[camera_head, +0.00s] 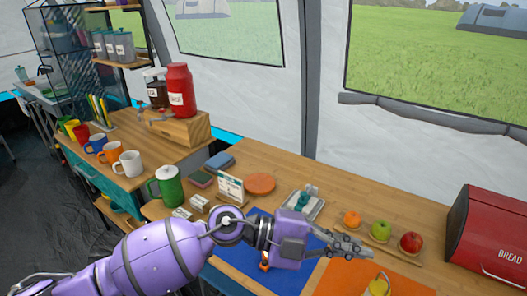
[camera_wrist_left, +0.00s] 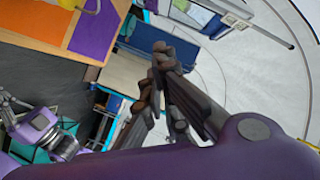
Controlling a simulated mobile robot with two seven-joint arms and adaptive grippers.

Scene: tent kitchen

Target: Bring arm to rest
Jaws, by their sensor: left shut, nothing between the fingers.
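My left arm (camera_head: 160,255) comes in from the lower left of the head view and reaches across the front of the counter. My left gripper (camera_head: 362,250) is shut and empty above the front of the counter, over the blue and orange mats. In the left wrist view its dark fingers (camera_wrist_left: 158,60) come together at the tips with nothing between them.
The counter holds a blue mat (camera_head: 235,262), an orange mat (camera_head: 338,278), a green pot (camera_head: 167,187), an orange (camera_head: 351,219), apples (camera_head: 380,230) and a red bread box (camera_head: 490,240). Several mugs stand at the left. The dark floor (camera_head: 40,215) at lower left is clear.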

